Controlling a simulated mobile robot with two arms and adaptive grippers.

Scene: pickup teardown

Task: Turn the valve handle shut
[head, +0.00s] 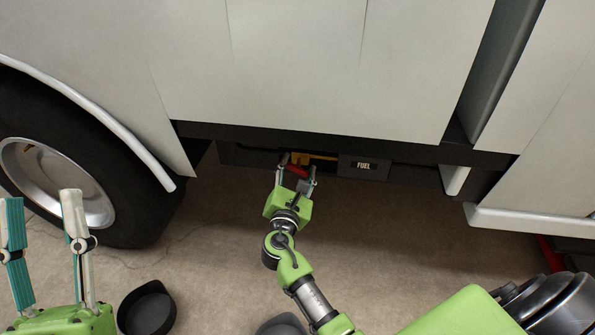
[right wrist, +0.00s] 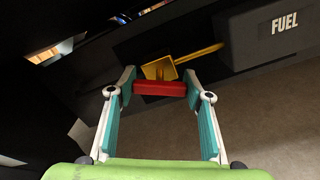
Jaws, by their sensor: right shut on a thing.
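The red valve handle (right wrist: 160,89) lies crosswise between the fingertips of my right gripper (right wrist: 161,92), which is shut on it. In the head view the red handle (head: 298,171) shows under the truck's side, between the fingers of my right gripper (head: 298,180). A yellow valve body (right wrist: 159,69) with a yellow pipe (right wrist: 200,53) running right sits just behind the handle. My left gripper (head: 43,235) is at the lower left of the head view, its fingers apart and nothing between them.
A dark box labelled FUEL (head: 363,168) is right of the valve. The truck's pale side panel (head: 300,60) hangs above. A wheel (head: 70,170) stands at the left. Dark round dishes (head: 147,310) lie low in the view. The concrete floor (head: 400,240) is mostly clear.

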